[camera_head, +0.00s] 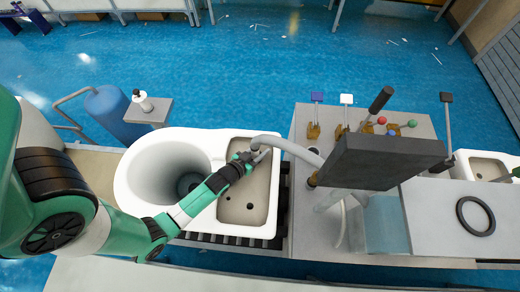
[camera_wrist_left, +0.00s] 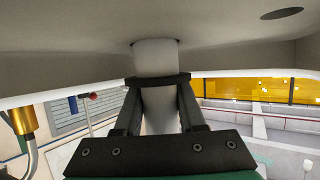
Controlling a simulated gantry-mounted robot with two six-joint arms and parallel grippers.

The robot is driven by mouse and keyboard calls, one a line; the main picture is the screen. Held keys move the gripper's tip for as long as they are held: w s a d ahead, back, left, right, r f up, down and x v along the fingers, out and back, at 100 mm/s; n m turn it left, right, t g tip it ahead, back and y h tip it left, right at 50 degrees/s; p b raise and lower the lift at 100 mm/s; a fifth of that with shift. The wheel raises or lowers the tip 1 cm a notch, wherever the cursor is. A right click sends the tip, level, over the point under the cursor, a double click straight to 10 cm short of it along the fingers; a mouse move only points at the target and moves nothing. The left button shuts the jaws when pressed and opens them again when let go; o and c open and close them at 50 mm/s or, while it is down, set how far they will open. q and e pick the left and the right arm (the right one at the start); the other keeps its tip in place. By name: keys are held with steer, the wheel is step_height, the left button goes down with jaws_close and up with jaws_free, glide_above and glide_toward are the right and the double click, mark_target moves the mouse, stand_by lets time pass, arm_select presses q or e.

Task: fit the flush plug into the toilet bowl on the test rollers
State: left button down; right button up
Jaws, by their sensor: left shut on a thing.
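The white toilet bowl (camera_head: 140,150) sits on dark test rollers (camera_head: 215,240), with its round opening at left and a recessed rectangular section at right. My left gripper (camera_head: 253,158) is over that section, at the end of a grey curved hose (camera_head: 292,148). In the left wrist view my left gripper (camera_wrist_left: 158,82) is shut around a pale cylindrical flush plug (camera_wrist_left: 155,60). The plug's far end meets a pale surface at a dark-edged hole; how deep it sits is hidden. My right gripper is not in view.
A dark raised panel (camera_head: 375,162) stands right of the bowl. Behind it, a grey bench (camera_head: 305,115) carries several coloured levers. A black ring (camera_head: 475,215) lies on a grey surface at right. A small stand with a white bottle (camera_head: 143,101) is behind the bowl.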

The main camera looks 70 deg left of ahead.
mark_target(255, 157)
arm_select(q)
steer(key=shift+c, duration=2.1)
jaws_free()
steer(key=shift+f, duration=0.1)
steer(key=shift+s, duration=0.1)
steer(key=v, duration=0.4)
steer(key=p+v, duration=0.1)
steer(key=v, duration=0.2)
steer(key=shift+w+d+r, duration=0.25)
steer(key=shift+w+d, duration=0.05)
steer(key=shift+d, duration=0.05)
steer(key=s, duration=0.3)
steer(key=s+d+r, duration=0.1)
steer(key=s, duration=0.1)
steer(key=shift+w+d+r, duration=0.1)
steer(key=shift+w+r, duration=0.05)
steer(key=shift+w, duration=0.25)
steer(key=shift+s, duration=0.1)
